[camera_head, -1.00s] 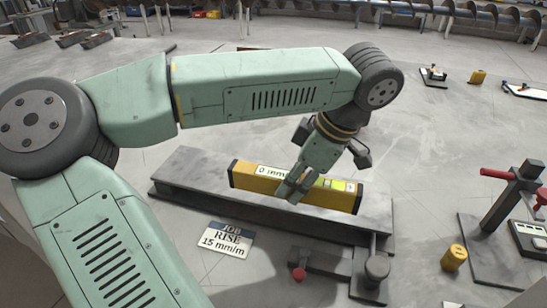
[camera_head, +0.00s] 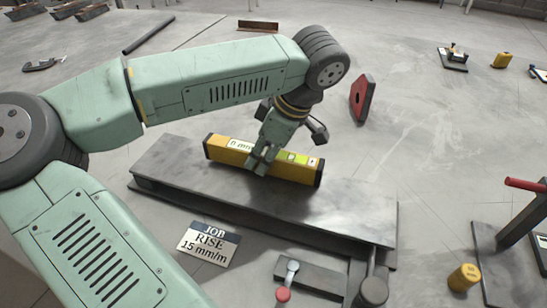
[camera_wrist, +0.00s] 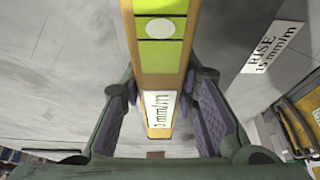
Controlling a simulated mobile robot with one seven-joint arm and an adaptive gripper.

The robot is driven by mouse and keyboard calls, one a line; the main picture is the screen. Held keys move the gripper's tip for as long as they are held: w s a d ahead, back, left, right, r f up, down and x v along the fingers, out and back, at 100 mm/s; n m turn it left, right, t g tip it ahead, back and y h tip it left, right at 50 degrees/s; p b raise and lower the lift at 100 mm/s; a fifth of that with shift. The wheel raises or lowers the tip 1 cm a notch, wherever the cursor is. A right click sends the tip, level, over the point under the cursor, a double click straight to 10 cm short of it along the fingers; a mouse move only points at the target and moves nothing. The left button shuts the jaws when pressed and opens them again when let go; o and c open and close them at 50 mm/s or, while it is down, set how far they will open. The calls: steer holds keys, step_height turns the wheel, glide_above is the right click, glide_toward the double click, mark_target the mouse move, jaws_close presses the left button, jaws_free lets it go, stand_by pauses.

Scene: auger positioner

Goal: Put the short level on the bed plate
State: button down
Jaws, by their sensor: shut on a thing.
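The short level is a yellow bar (camera_head: 222,150) with black end caps and a green vial window, lying lengthwise along the grey bed plate (camera_head: 335,215), near its far edge in the head view. My gripper (camera_head: 262,164) points down and is shut on the level around its middle. In the wrist view the level (camera_wrist: 160,60) runs between my two fingers (camera_wrist: 163,100), with its white mm/m label visible. The level looks about flat with the plate; whether it touches the plate or hovers just above cannot be told, as its underside is hidden.
A job card (camera_head: 208,244) reading rise 15 mm/m lies in front of the plate. A red-knobbed lever (camera_head: 287,280) and a round grey knob (camera_head: 373,291) are at its front right. A yellow cylinder (camera_head: 464,277), a red-handled stand (camera_head: 515,225) and a red block (camera_head: 362,98) stand apart.

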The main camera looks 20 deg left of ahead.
steer(key=shift+f, duration=0.2)
steer(key=shift+a, duration=0.15)
steer(key=shift+f, duration=0.25)
steer(key=c, duration=1.2)
jaws_free()
steer(key=shift+r, duration=0.1)
steer(key=shift+c, duration=0.2)
steer(key=p+v, duration=0.6)
steer(key=v, duration=0.5)
steer(key=shift+a+r+p, duration=0.15)
steer(key=shift+p, duration=0.2)
steer(key=shift+d+r, duration=0.3)
steer(key=shift+r, duration=0.25)
